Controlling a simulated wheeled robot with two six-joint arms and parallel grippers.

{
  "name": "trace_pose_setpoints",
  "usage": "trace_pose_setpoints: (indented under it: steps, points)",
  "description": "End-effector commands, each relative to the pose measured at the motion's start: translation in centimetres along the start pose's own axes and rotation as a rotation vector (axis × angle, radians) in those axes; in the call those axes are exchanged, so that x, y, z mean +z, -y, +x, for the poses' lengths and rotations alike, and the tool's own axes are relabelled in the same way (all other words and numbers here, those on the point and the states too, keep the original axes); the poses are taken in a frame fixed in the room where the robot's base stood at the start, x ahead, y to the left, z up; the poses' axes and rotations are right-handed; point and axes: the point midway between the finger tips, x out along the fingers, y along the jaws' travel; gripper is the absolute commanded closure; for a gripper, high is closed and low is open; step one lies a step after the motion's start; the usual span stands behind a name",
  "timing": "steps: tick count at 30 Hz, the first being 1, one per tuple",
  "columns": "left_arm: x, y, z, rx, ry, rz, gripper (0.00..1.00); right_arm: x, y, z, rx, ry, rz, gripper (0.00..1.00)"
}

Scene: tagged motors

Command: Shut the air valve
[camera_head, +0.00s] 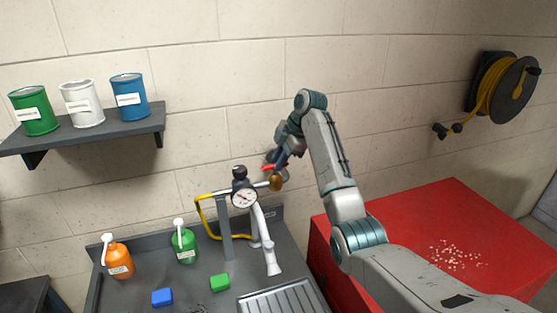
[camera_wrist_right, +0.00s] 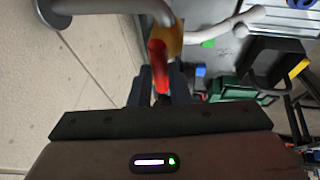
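The air valve has a brass body (camera_head: 277,182) at the right end of a horizontal pipe, beside a round gauge (camera_head: 244,198). Its red lever (camera_head: 268,167) shows just above the brass body. In the right wrist view the lever (camera_wrist_right: 158,60) runs from the brass body (camera_wrist_right: 172,38) down between my dark fingers. My right gripper (camera_wrist_right: 160,92) appears shut on the lever's end, with a finger close on each side. In the head view my right gripper (camera_head: 277,160) partly covers the lever. My left gripper is not in view.
A grey bench (camera_head: 190,292) holds an orange bottle (camera_head: 118,260), a green bottle (camera_head: 185,244), a blue block (camera_head: 162,297) and a green block (camera_head: 220,282). A yellow hose (camera_head: 199,215) loops by the pipe. A red cabinet (camera_head: 440,210) stands right. A shelf (camera_head: 90,133) holds paint cans.

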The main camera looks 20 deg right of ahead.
Motion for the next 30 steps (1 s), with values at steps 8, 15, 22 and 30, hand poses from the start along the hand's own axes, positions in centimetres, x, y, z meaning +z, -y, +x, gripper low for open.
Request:
trace_pose_setpoints:
  steps: [8,15,22,30]
  points:
    - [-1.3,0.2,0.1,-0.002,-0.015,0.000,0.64,0.0,0.0,0.0,0.002,0.001,0.006,1.00]
    - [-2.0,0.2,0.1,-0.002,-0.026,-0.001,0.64,-0.1,0.1,0.0,0.029,0.015,0.070,1.00]
    - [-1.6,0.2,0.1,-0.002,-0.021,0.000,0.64,-0.2,0.3,0.0,0.092,0.048,0.220,1.00]
    - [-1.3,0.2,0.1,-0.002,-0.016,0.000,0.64,-0.5,0.5,0.1,0.189,0.097,0.450,1.00]
